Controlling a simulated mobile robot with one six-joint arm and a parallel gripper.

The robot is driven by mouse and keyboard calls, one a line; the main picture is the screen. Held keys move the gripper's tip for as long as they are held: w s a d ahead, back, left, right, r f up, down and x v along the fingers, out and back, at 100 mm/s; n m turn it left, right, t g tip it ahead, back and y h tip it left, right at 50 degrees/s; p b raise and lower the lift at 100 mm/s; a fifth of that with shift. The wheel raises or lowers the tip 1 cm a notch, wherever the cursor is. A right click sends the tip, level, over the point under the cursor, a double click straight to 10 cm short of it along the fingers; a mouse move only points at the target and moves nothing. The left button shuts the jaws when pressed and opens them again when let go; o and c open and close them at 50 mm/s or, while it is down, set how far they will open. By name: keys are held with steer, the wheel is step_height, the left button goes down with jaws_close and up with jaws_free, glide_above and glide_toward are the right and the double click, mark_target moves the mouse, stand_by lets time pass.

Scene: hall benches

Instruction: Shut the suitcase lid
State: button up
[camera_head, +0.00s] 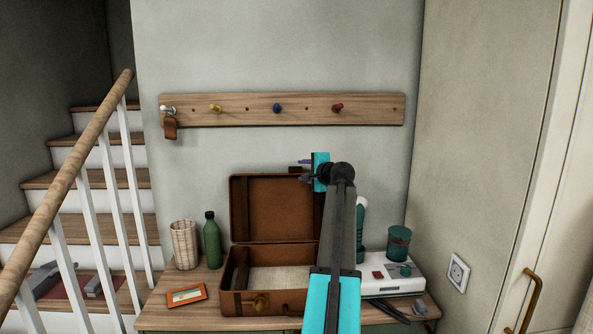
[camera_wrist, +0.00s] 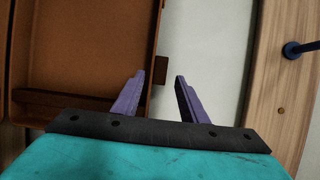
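The brown suitcase (camera_head: 234,295) stands on the wooden bench top with its lid (camera_head: 270,205) open and upright against the wall side. The base is open, with a pale lining inside. The lid's inner face (camera_wrist: 85,50) fills the left of the wrist view, and a small dark tab (camera_wrist: 161,70) sticks out from its top edge. My gripper (camera_head: 300,171) is at the lid's top right edge. In the wrist view its two purple fingers (camera_wrist: 159,78) are apart, with the tab between or just beyond their tips; contact cannot be told. My arm hides the suitcase's right side.
A white device (camera_head: 390,284) and a teal jar (camera_head: 399,243) are at right. A peg rail (camera_head: 240,110) hangs above; stairs are left.

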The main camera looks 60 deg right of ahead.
mark_target(296, 169)
steer(key=shift+p+x, duration=0.4)
steer(key=shift+x, duration=1.95)
jaws_close()
steer(key=shift+a, duration=0.2)
steer(key=shift+w+d, duration=0.1)
